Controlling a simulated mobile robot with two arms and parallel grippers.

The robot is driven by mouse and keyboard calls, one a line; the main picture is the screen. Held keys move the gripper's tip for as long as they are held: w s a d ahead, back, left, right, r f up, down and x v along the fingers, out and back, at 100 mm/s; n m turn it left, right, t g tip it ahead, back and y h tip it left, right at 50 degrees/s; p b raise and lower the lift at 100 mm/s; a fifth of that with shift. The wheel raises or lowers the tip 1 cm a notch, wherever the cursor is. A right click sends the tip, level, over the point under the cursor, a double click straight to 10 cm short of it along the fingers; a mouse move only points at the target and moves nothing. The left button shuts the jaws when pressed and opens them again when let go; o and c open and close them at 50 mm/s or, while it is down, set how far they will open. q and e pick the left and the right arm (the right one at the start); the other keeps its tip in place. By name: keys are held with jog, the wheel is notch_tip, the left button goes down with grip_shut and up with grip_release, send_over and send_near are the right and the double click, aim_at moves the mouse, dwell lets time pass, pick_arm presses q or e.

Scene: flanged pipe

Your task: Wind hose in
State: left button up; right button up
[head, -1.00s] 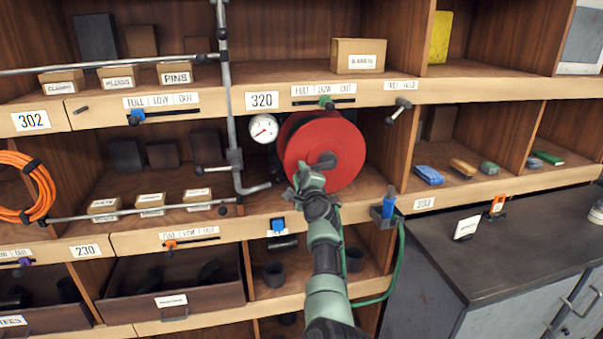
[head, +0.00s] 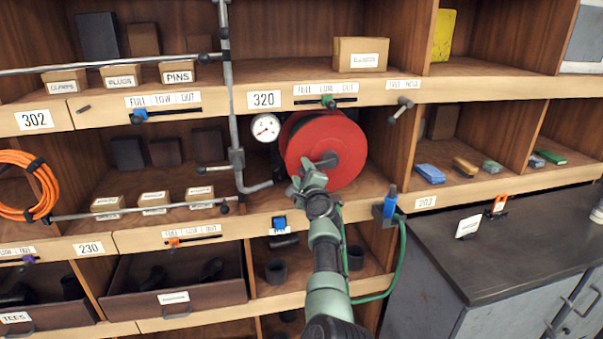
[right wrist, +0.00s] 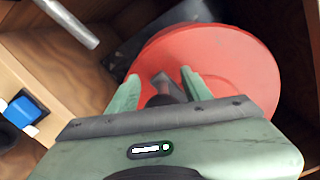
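A red hose reel (head: 338,135) stands in the middle shelf bay, with a dark crank (head: 326,161) on its front face. My right gripper (head: 302,180) is in front of the reel's lower left part, by the crank. In the right wrist view the red reel (right wrist: 235,65) fills the upper right. The gripper's two green fingers (right wrist: 161,78) stand apart there, with the dark crank handle (right wrist: 167,88) between them. Firm contact is not visible. A green hose (head: 398,265) hangs in a loop from a blue nozzle (head: 390,202) in a holder at the shelf edge. My left gripper is out of view.
A round gauge (head: 265,128) and a grey pipe (head: 236,130) are left of the reel. A small lever (head: 401,108) sticks out at upper right. A dark counter (head: 510,245) is at right. An orange coil (head: 40,190) hangs at far left.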

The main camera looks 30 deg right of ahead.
jog(key=shift+r, duration=0.1)
jog(key=shift+s+p, duration=0.2)
jog(key=shift+p, duration=0.1)
jog(key=p+v, duration=0.4)
jog(key=v, duration=0.2)
jog(key=shift+s+a+r, duration=0.1)
jog(key=shift+s+a, duration=0.05)
jog(key=shift+s, duration=0.05)
jog(key=shift+s+a+p, duration=0.15)
jog(key=shift+s+p, duration=0.2)
jog(key=shift+s, duration=0.05)
jog(key=shift+o, duration=0.3)
